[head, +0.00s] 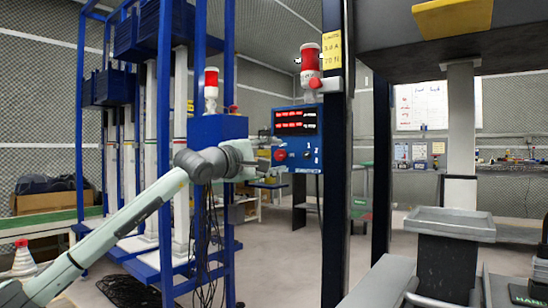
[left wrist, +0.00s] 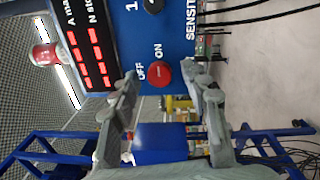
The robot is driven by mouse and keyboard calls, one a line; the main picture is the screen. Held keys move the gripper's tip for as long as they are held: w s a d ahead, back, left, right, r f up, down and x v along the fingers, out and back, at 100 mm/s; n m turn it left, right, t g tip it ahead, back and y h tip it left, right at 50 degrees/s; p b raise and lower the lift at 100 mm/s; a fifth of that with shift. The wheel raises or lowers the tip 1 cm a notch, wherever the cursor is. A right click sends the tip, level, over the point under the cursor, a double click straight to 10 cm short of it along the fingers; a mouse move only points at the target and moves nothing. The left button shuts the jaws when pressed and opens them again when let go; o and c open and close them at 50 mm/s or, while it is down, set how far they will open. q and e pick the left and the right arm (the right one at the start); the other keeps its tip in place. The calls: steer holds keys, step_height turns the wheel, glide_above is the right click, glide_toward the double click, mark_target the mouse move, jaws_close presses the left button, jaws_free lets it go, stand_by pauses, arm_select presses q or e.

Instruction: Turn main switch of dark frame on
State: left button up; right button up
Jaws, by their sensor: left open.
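The dark frame (head: 335,215) carries a blue control panel (head: 297,165) with red displays. Its main switch is a red round knob (head: 280,155) at the panel's lower left. In the left wrist view the red knob (left wrist: 160,73) sits beside the labels OFF and ON, and I cannot tell surely which one it points to. My left gripper (head: 264,158) is in front of the panel, level with the knob. In the left wrist view its open fingers (left wrist: 163,88) stand on either side of the knob, with nothing between them seen touching it. My right gripper is not in view.
A black knob (left wrist: 153,5) sits further along the panel. A red lamp (head: 310,60) is mounted above it on the frame. A blue rack (head: 82,140) with hanging cables stands at left. A grey tray (head: 450,222) is at right.

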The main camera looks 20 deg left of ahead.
arm_select(q)
steer(key=v, duration=1.2)
